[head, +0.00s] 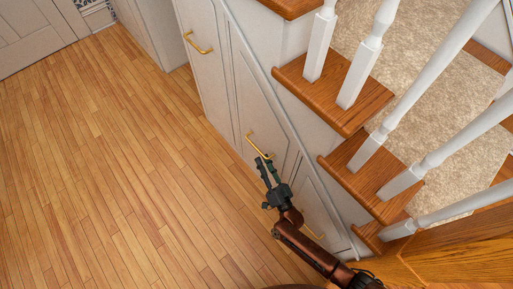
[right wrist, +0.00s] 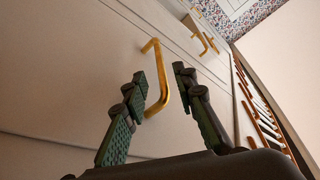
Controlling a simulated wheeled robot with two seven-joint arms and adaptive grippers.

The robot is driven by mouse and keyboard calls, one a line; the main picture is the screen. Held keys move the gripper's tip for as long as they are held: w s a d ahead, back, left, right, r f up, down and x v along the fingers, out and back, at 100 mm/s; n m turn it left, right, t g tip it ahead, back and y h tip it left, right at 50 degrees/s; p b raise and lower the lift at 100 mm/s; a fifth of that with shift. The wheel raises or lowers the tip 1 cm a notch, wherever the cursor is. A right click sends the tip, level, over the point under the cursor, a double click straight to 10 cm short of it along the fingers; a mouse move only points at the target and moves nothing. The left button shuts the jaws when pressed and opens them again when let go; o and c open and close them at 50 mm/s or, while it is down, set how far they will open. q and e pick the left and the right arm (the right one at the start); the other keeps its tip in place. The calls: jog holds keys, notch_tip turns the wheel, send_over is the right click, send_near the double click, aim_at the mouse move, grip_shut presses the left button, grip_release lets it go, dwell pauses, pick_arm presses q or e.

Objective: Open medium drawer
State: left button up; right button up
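The medium drawer (head: 252,103) is the middle white front under the stairs, and it looks shut. Its brass handle (head: 259,146) stands out from the front. My right gripper (head: 266,168) is at this handle, with its fingertips close to the handle's lower end. In the right wrist view the two fingers of my right gripper (right wrist: 158,78) are spread, and the brass handle (right wrist: 163,85) shows between them, nearer the left finger. I cannot tell whether a finger touches it. My left gripper is not in view.
A taller front with a brass handle (head: 198,44) is farther along, and a smaller one with a handle (head: 314,232) is nearer. Wooden stair treads (head: 335,95) and white balusters (head: 365,55) rise at the right. The wooden floor (head: 110,170) at left is clear.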

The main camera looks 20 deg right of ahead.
aim_at(257, 148)
jog(key=b+x, duration=0.1)
jog(key=x, duration=0.4)
jog(key=shift+w+f, duration=0.1)
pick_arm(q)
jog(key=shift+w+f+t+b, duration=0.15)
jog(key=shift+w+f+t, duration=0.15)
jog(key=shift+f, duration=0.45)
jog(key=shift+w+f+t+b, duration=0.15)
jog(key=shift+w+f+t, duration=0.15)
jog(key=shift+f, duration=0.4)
pick_arm(e)
jog(key=shift+w+a+r, duration=0.2)
jog(key=shift+w+r, duration=0.15)
jog(key=shift+w, duration=0.25)
jog(key=shift+c, duration=0.6)
grip_shut()
